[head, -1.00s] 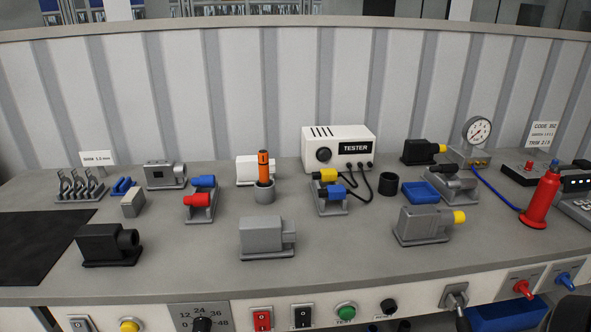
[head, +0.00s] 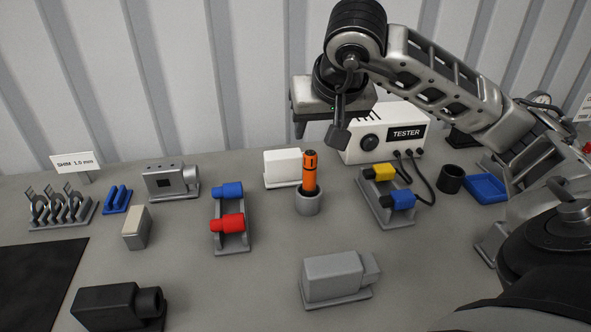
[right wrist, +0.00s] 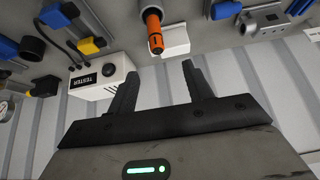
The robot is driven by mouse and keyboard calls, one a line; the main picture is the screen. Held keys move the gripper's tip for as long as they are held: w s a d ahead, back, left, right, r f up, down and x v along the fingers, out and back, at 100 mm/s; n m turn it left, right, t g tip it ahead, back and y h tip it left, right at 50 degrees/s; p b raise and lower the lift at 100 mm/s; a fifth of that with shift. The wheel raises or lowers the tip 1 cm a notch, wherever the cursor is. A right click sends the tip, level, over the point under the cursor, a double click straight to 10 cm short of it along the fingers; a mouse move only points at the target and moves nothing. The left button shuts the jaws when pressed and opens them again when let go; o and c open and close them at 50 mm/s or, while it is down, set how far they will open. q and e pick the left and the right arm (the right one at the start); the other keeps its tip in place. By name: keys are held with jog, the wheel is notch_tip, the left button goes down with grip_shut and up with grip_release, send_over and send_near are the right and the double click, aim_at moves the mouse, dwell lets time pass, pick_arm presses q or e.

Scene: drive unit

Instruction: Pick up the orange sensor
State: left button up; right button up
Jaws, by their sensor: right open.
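The orange sensor (head: 310,171) stands upright in a small grey round holder (head: 308,203) in the middle of the bench. My right gripper (head: 319,137) is open and empty, above and slightly behind the sensor in the head view. The sensor (right wrist: 154,32) also shows in the right wrist view, just beyond the two spread fingertips (right wrist: 160,68) and apart from them. My left gripper is not in view.
A white block (head: 282,168) stands close behind the sensor. The white tester box (head: 385,135) is right of it, partly behind my right arm. A cradle with red and blue parts (head: 231,222) is left. A grey block (head: 335,276) sits in front.

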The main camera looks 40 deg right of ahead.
aim_at(311, 154)
jog(key=x, duration=0.9)
jog(key=shift+d, duration=0.4)
jog(key=shift+p+x, duration=0.45)
jog(key=shift+x, duration=2.7)
jog(key=shift+w+d+r, duration=0.1)
jog(key=shift+w+r, duration=0.05)
grip_shut()
